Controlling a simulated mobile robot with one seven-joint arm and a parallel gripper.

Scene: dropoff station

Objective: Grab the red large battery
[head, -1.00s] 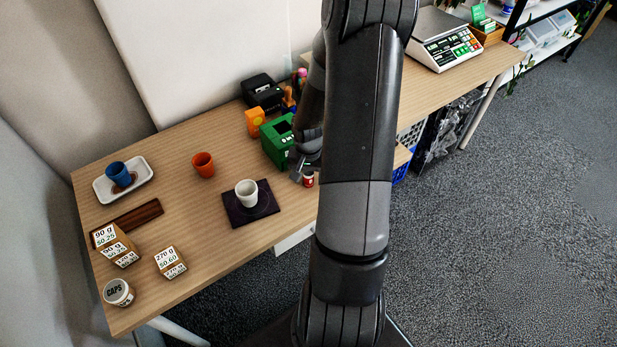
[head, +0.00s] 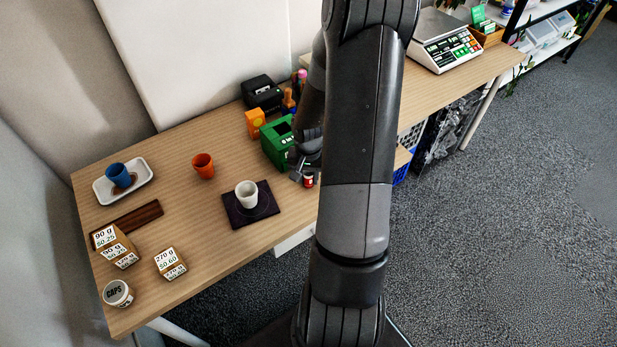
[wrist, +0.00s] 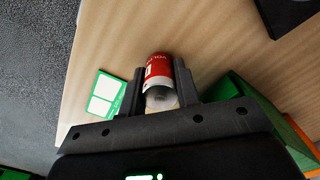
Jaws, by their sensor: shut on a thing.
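The red large battery (wrist: 157,72) has a red wrapper with white lettering and a grey end. In the wrist view it sits between the two fingers of my gripper (wrist: 160,92), which are shut on it. In the head view the battery (head: 309,180) is a small red and white spot by the gripper (head: 302,178), near the front edge of the table (head: 215,205). My arm hides part of this area. I cannot tell whether the battery still touches the table.
A green box (head: 276,142) stands close to the gripper and also shows at right in the wrist view (wrist: 250,105). A green and white card (wrist: 106,95) lies left of the battery. A white cup (head: 246,194) on a dark mat (head: 236,213) stands left of the gripper.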

